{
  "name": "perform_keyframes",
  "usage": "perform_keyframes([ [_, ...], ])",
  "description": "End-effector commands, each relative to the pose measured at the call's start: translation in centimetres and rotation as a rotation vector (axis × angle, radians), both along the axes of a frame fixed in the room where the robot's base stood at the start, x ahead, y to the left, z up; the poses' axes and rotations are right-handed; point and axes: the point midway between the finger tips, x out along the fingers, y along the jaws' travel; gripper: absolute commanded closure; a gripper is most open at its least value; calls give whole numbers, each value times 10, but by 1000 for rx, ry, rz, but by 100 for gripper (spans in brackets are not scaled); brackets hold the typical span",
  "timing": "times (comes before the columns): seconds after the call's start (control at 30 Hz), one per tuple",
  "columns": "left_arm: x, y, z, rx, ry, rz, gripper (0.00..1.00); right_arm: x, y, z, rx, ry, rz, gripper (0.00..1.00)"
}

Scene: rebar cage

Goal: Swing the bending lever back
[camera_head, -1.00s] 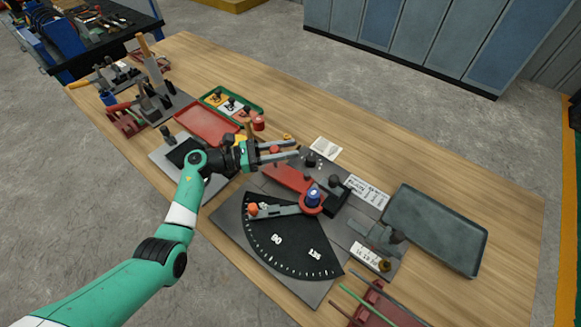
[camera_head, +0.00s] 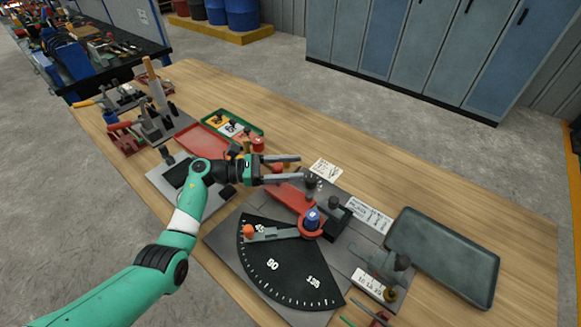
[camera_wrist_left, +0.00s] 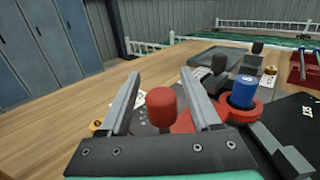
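The bending lever is a red arm (camera_head: 290,196) with a ring around the blue-capped centre post (camera_head: 312,219); it reaches up-left from the post in the head view. Its red knob (camera_wrist_left: 162,108) stands upright in the left wrist view, between the two spread fingers. My left gripper (camera_head: 302,169) is open over the far end of the red arm, with gaps between knob and fingers in the wrist view. The red ring shows in the wrist view (camera_wrist_left: 240,110). A grey arm with an orange knob (camera_head: 249,231) lies across the black angle dial (camera_head: 290,270). My right gripper is not in view.
A grey tray (camera_head: 440,255) lies at the right of the bench. A dark post (camera_head: 312,185) stands just beyond the fingertips. A red tray (camera_head: 205,140) and green-rimmed tray (camera_head: 235,122) lie at the far left. Bare wood is open behind the bender.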

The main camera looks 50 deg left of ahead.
Motion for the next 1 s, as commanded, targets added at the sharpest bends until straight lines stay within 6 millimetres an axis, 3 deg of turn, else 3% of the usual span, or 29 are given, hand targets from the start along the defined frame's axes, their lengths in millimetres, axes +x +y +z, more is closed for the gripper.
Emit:
perform_keyframes([
  [0.33, -6, 6, 1, 0, -1, 2, 36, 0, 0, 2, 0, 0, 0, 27],
  [0.73, -75, 58, 1, 0, 0, 3, 36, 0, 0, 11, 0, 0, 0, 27],
  [1.0, -93, 70, 0, 0, 0, -1, 36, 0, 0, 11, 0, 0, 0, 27],
])
